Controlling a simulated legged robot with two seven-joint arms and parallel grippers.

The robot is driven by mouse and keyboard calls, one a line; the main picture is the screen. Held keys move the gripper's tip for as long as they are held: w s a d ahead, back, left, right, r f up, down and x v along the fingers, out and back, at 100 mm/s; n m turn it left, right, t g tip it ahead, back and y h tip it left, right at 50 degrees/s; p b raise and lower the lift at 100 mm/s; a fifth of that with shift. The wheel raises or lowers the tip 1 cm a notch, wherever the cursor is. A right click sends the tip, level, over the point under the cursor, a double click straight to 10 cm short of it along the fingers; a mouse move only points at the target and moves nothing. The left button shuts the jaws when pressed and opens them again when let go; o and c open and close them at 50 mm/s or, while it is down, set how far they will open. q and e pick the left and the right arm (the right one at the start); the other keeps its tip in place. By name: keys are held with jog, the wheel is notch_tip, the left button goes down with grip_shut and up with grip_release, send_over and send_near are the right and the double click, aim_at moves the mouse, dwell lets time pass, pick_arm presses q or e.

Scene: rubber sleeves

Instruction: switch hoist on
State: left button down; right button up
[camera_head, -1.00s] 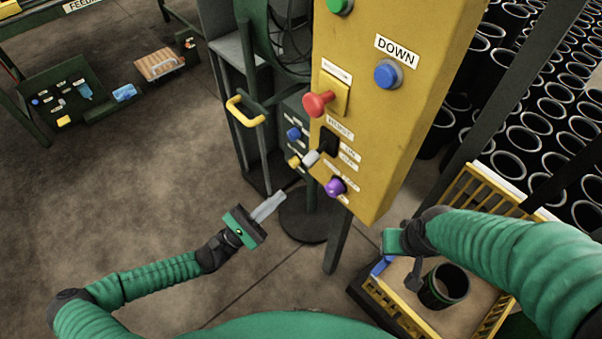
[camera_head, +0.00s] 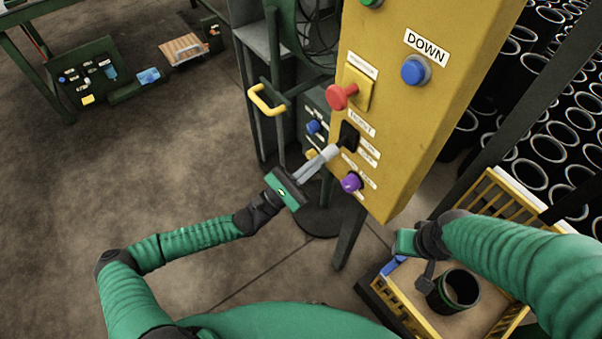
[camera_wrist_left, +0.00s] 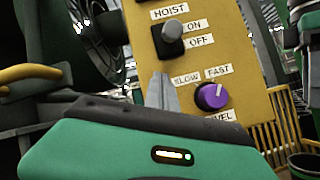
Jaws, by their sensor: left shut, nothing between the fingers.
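The hoist switch is a black box with a grey lever (camera_wrist_left: 174,30) on the yellow panel (camera_head: 405,110); the wrist view shows labels reading HOIST, ON and OFF beside it. In the head view the switch (camera_head: 348,137) has its lever sticking out toward the lower left.
A purple knob (camera_head: 351,182) labelled SLOW and FAST sits below the switch, and a red button (camera_head: 341,96) above it. A blue DOWN button (camera_head: 414,70) is higher up. A yellow handle (camera_head: 268,101) stands to the left. A yellow crate (camera_head: 500,194) holds a black sleeve (camera_head: 455,290).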

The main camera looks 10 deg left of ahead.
aim_at(337, 147)
pick_arm(q)
jog(key=s+r, duration=0.2)
jog(key=r, duration=0.1)
jog(key=shift+s+r, duration=0.1)
